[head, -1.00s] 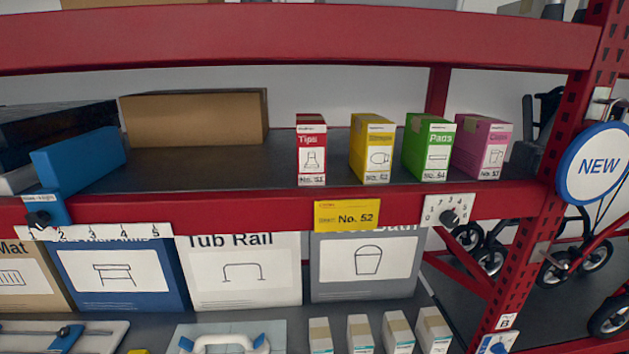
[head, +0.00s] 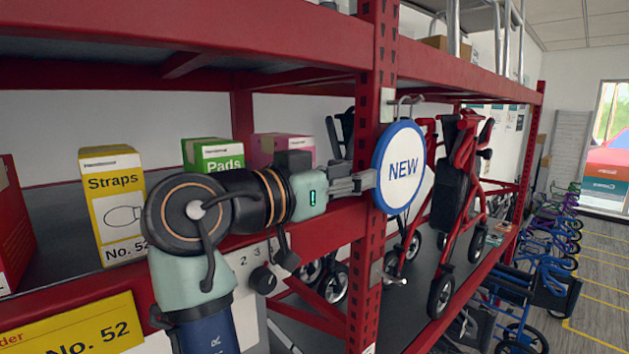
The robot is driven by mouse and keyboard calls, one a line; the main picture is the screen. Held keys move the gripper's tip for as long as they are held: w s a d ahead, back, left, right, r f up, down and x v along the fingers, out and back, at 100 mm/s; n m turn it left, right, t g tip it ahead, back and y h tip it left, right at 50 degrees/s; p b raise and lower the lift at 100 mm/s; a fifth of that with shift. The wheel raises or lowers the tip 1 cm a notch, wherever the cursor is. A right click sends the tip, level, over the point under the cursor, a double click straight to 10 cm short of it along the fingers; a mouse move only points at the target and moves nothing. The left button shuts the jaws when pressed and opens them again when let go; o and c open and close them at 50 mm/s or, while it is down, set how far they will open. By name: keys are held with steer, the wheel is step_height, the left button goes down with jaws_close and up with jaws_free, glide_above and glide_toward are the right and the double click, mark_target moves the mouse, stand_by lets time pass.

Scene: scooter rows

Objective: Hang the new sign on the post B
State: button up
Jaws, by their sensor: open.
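The new sign (head: 403,168) is a round white disc with a blue rim and the word NEW. It is at the red perforated post (head: 362,290), just below a metal hook (head: 404,101); I cannot see clearly how it is held there. My gripper (head: 366,181) is open, with its fingertips at the left edge of the sign, in front of the post. I cannot tell whether they touch the rim. The post's letter label is not readable now.
Red shelf beams run left and right of the post. Boxes of Straps (head: 114,205) and Pads (head: 212,154) stand behind my arm. A lower metal hook (head: 393,279) sticks out of the post. A red rollator (head: 456,185) stands right of the sign, with an aisle beyond.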

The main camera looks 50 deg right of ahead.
steer(key=p, duration=0.2)
glide_above(382, 210)
steer(key=shift+w+a+r, duration=0.1)
steer(key=shift+w+a, duration=0.05)
steer(key=shift+a, duration=0.2)
steer(key=shift+d, duration=0.45)
jaws_close()
steer(key=c, duration=0.7)
jaws_free()
jaws_close()
